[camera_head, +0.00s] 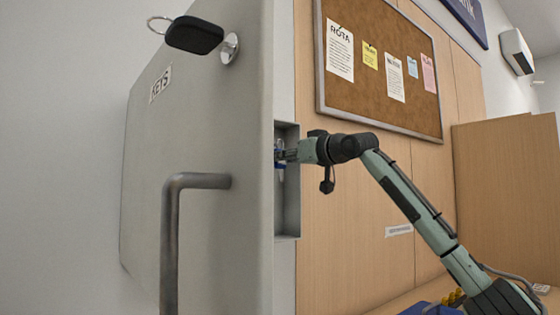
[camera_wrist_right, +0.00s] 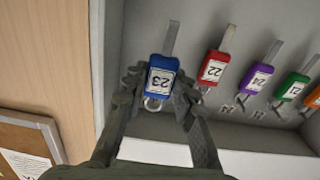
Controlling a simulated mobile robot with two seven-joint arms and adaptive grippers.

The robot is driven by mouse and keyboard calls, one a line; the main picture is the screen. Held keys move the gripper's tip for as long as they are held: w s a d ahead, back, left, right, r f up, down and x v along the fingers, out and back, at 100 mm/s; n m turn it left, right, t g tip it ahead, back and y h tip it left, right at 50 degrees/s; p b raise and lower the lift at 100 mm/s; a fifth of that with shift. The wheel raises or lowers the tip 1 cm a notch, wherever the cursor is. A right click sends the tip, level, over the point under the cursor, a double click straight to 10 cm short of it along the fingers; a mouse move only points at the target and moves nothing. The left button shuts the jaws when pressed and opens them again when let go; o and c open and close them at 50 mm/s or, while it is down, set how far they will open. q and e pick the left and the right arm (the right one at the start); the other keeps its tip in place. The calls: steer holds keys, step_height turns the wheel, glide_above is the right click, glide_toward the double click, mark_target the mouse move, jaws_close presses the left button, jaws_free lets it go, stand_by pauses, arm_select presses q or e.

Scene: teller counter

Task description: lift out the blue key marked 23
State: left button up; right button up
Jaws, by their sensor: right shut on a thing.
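The blue key tag marked 23 (camera_wrist_right: 161,78) is in the right wrist view, its number upside down, below a grey strip and with a metal ring under it. My right gripper (camera_wrist_right: 160,95) is shut on this tag, with a finger on either side. In the head view my right gripper (camera_head: 282,155) reaches from the right into the key cabinet (camera_head: 287,215), with a bit of blue at its fingers. I cannot tell whether the tag still hangs on its hook. My left gripper is not in view.
The red tag 22 (camera_wrist_right: 213,68) hangs close beside the blue one. A purple tag 24 (camera_wrist_right: 257,79), a green tag (camera_wrist_right: 292,87) and an orange tag follow. The open cabinet door (camera_head: 200,130), with a bar handle (camera_head: 170,235) and black fob (camera_head: 195,35), fills the head view's left.

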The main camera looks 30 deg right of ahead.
steer(key=shift+s+d+b, duration=0.15)
steer(key=shift+s+b, duration=0.25)
steer(key=shift+s, duration=0.9)
steer(key=shift+s+d+b, duration=0.1)
steer(key=shift+s+b, duration=0.25)
steer(key=shift+s, duration=0.9)
